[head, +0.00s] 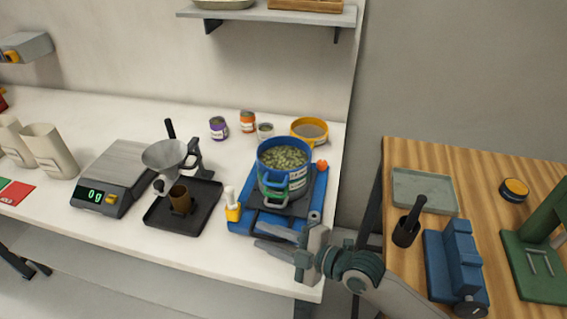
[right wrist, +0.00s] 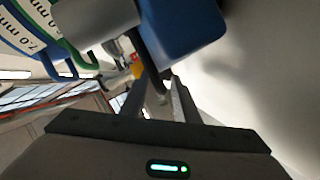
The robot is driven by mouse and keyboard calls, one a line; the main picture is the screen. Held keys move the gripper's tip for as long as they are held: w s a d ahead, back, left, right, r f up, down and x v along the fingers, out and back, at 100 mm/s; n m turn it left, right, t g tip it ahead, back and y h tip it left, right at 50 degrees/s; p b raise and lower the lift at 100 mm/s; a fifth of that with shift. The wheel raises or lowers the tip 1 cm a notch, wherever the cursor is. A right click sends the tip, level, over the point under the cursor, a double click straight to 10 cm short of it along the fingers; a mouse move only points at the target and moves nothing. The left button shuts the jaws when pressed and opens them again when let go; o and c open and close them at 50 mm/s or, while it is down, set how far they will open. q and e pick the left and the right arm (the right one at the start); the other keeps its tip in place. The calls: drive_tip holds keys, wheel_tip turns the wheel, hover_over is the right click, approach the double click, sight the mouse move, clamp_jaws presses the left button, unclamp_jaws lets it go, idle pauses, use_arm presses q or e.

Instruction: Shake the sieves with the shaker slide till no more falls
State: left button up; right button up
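The sieve stack stands on the blue shaker (head: 240,218) at the right end of the white bench. Its blue top sieve (head: 267,168) holds greenish seeds, and a green sieve (head: 272,194) sits beneath. Labels and handles of both sieves show in the right wrist view. What lies inside the lower part is hidden. My right gripper (head: 263,238) is at the shaker's front edge, below the stack. Its fingers stand apart in the right wrist view (right wrist: 158,95), with a dark rod from the blue shaker body (right wrist: 185,25) showing between or behind them. I cannot tell if they touch it.
Left of the shaker are a black tray (head: 160,215) with a brown cup, a funnel (head: 168,155) on a stand, and a scale (head: 110,175) reading 0 g. Small jars and a yellow bowl (head: 310,128) stand behind. A wooden table (head: 420,155) with tools is at right.

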drive_tip(key=shift+c, duration=0.3)
clamp_jaws()
drive_tip(key=shift+s, duration=0.15)
drive_tip(key=shift+s+a+p, duration=0.2)
drive_tip(key=shift+s+p, duration=0.25)
drive_tip(key=shift+s, duration=0.05)
drive_tip(key=shift+s+a+p, duration=0.25)
drive_tip(key=shift+s+p, duration=0.1)
drive_tip(key=shift+s, duration=0.5)
drive_tip(key=shift+s+a+f, duration=0.15)
drive_tip(key=shift+s+a, duration=0.05)
drive_tip(key=shift+s, duration=0.55)
